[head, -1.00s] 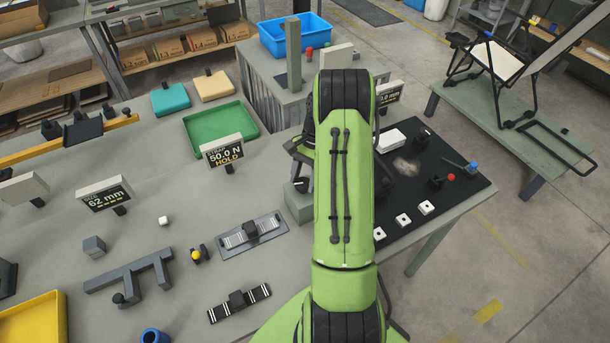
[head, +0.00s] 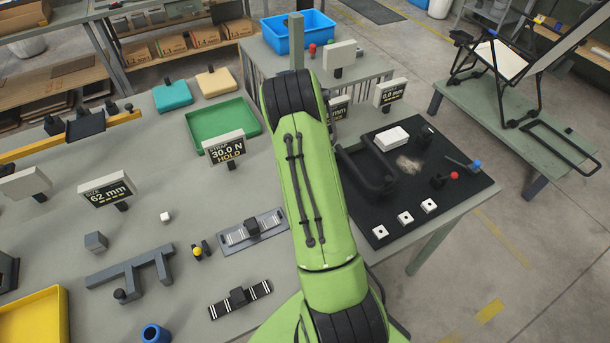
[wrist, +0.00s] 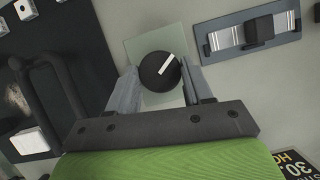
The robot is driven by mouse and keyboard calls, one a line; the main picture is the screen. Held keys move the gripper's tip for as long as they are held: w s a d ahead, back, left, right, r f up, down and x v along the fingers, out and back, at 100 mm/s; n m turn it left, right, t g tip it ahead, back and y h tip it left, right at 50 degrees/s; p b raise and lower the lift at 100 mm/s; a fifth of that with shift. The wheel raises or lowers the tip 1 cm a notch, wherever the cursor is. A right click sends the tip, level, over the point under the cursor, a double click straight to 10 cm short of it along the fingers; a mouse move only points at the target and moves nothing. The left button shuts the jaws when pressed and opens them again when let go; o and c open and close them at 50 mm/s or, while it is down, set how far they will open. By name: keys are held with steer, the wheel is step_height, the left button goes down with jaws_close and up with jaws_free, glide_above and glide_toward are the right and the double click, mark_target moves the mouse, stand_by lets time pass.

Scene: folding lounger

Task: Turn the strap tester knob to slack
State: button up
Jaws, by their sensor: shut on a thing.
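The strap tester knob (wrist: 159,71) is a round black dial with a white pointer line, set on a pale square plate (wrist: 131,48). In the wrist view my gripper (wrist: 160,75) has its two grey fingers on either side of the knob, shut on it. The white line slants toward the upper right of that view. In the head view my green arm hides the knob and gripper. The strap display (head: 226,149) reads 30.0 N HOLD.
A black mat (head: 440,197) with a dark handle frame (head: 368,172), white blocks and small knobs is to the right. A green tray (head: 222,125) and the 62 mm display (head: 107,191) stand further left.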

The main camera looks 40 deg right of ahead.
steer(key=n, duration=0.2)
steer(key=n+h, duration=0.1)
steer(key=n+h+b, duration=0.1)
steer(key=n, duration=0.1)
steer(key=shift+w+a+n, duration=0.1)
steer(key=shift+a+n, duration=0.15)
steer(key=shift+n, duration=0.05)
steer(key=n+h, duration=0.1)
steer(key=n, duration=0.3)
steer(key=shift+a+n+h, duration=0.1)
steer(key=shift+n+h, duration=0.3)
steer(key=shift+p, duration=0.3)
steer(key=o, duration=1)
steer(key=p+v, duration=0.1)
steer(key=v, duration=0.6)
steer(key=p+v, duration=0.1)
steer(key=v, duration=0.7)
steer(key=shift+a+r, duration=0.25)
steer(key=shift+r, duration=0.1)
